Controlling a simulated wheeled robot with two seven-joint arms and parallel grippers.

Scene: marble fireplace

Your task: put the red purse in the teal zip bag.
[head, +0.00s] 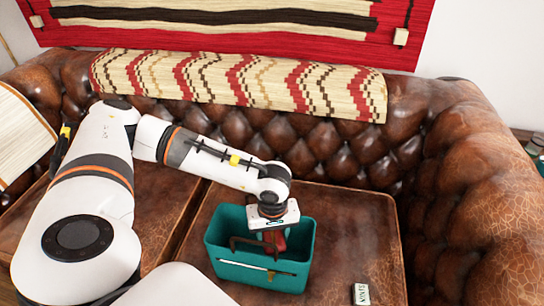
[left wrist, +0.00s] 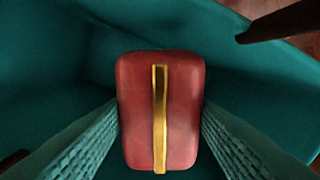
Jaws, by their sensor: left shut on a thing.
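The teal zip bag (head: 225,266) stands open-topped on the brown leather seat, with a brown handle (head: 246,243) across its opening. My left gripper (head: 272,240) points down into the bag's opening and is shut on the red purse (head: 280,241). In the left wrist view the red purse (left wrist: 135,112), with a gold strip down its middle, sits between the two ridged fingers. The bag's teal inside (left wrist: 60,60) surrounds it there. I cannot tell whether the purse touches the bag's floor. My right gripper is not in view.
A small white box (head: 361,294) with dark lettering lies on the seat at the front right. The tufted sofa back (head: 330,145) carries a patterned blanket (head: 240,80). A sofa arm (head: 480,190) rises at the right. The seat right of the bag is clear.

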